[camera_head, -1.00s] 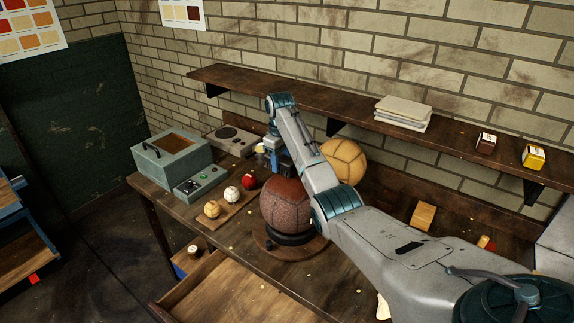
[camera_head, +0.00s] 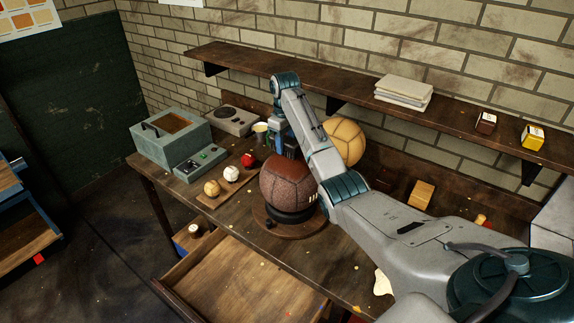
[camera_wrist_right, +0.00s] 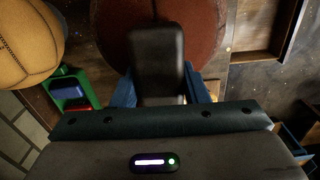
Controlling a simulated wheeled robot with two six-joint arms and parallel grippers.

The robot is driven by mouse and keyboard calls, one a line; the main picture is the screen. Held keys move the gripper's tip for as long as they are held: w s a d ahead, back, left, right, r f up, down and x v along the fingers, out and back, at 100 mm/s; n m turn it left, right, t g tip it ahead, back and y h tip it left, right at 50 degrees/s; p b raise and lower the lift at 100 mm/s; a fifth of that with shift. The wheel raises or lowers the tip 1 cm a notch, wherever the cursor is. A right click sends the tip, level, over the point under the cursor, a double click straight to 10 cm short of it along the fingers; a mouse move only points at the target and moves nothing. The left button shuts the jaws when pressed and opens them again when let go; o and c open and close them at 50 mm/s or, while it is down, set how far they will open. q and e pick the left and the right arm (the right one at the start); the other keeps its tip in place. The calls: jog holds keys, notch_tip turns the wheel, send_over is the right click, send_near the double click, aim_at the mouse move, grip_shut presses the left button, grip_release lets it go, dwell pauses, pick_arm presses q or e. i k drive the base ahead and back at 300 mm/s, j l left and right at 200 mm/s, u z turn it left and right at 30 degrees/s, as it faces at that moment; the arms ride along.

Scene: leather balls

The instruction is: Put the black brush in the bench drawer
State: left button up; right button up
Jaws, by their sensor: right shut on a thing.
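My right gripper (camera_wrist_right: 160,92) is shut on the black brush (camera_wrist_right: 157,58), a dark block between the blue fingers in the right wrist view. The bench drawer (camera_head: 235,285) is pulled open at the front of the bench, lower and nearer than the gripper. Its bare wooden bottom shows, and part of it is cut off by the frame. My left gripper is not in view.
The brown ball (camera_head: 287,187) on its round stand is close to the gripper, and a tan ball (camera_head: 345,141) is behind the arm. Small balls (camera_head: 231,174) and a grey-green box (camera_head: 170,137) are to the left. A wall shelf (camera_head: 290,85) runs behind.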

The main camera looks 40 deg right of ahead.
aim_at(240, 301)
jog(key=k, duration=1)
